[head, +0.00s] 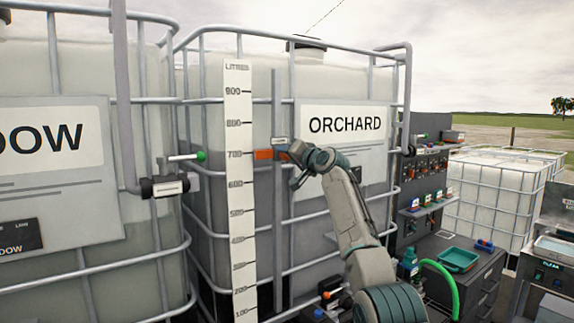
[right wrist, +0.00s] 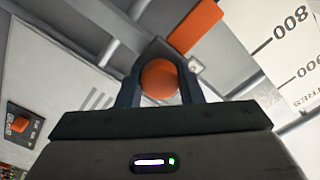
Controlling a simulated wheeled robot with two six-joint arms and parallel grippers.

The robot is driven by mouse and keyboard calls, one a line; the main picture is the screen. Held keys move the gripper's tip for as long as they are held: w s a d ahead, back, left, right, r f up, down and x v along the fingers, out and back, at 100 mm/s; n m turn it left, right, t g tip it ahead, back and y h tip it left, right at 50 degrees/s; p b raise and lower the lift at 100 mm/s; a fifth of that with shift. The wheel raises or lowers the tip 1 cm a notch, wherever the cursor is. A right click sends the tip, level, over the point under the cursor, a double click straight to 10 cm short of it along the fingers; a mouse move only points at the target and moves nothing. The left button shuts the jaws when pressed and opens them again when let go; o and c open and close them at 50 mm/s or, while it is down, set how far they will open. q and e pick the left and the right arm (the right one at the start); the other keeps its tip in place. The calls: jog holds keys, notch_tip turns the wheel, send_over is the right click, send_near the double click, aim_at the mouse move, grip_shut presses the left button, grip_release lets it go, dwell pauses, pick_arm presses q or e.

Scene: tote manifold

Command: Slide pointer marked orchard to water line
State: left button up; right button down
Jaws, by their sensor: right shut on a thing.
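The orange pointer (head: 264,155) sits on a grey vertical rail (head: 277,100) in front of the tank labelled ORCHARD (head: 345,124). Its tip points left at the white litre scale (head: 238,110), level with about the 700 mark. My right gripper (head: 290,155) is at the pointer's right side. In the right wrist view, the gripper (right wrist: 160,85) is shut on the pointer's round orange knob (right wrist: 159,78), and the orange pointer bar (right wrist: 195,28) shows beyond it. The water line in the ORCHARD tank is too faint to place surely. My left gripper is not in view.
A second caged tank with a label ending in DOW (head: 55,138) stands at left, with a green-tipped valve (head: 201,156) in the gap. A control panel (head: 425,170), teal tray (head: 459,260) and green hose (head: 445,280) lie at right. Cage bars run close behind the rail.

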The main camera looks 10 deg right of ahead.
jog(key=shift+r, duration=0.2)
jog(key=c, duration=1)
grip_release()
jog(key=shift+s+f, duration=0.1)
jog(key=b+v, duration=0.6)
jog(key=v, duration=0.4)
jog(key=shift+s+d+b, duration=0.15)
jog(key=shift+s+b, duration=0.15)
